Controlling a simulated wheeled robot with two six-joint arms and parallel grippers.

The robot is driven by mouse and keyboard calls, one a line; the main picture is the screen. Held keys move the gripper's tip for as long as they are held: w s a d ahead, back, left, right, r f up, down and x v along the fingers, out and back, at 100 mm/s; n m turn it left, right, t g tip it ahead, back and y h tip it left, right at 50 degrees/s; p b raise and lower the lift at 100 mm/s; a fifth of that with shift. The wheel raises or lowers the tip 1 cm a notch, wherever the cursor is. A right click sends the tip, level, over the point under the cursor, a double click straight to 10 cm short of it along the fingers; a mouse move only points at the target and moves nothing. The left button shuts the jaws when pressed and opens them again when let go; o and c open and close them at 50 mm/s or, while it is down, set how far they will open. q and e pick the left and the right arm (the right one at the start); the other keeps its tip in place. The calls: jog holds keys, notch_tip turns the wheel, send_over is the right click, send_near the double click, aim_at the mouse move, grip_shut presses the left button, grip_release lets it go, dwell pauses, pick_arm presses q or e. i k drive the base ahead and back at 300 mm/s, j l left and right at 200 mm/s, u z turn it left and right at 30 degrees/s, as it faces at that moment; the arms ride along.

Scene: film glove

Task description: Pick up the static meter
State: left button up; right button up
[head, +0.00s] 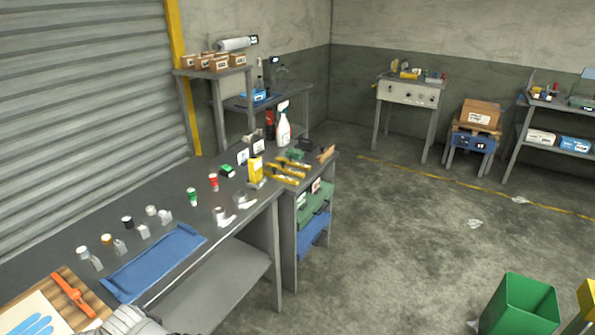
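I cannot tell for certain which item is the static meter. A small green device (227,170) lies on the grey workbench (165,205). A yellow upright item (255,168) stands to its right, near the bench's far end. Either is small in the head view, and no label can be read. No gripper fingers show in the head view, so neither gripper can be placed relative to these items.
Small bottles, including a green one (192,196) and a red one (213,182), stand along the bench. A blue tray (155,262) lies at the front edge. A spray bottle (283,128) stands at the far end. A green bin (520,305) is lower right; the middle floor is mostly clear.

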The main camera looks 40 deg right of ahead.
aim_at(255, 162)
jog(key=z, duration=1.25)
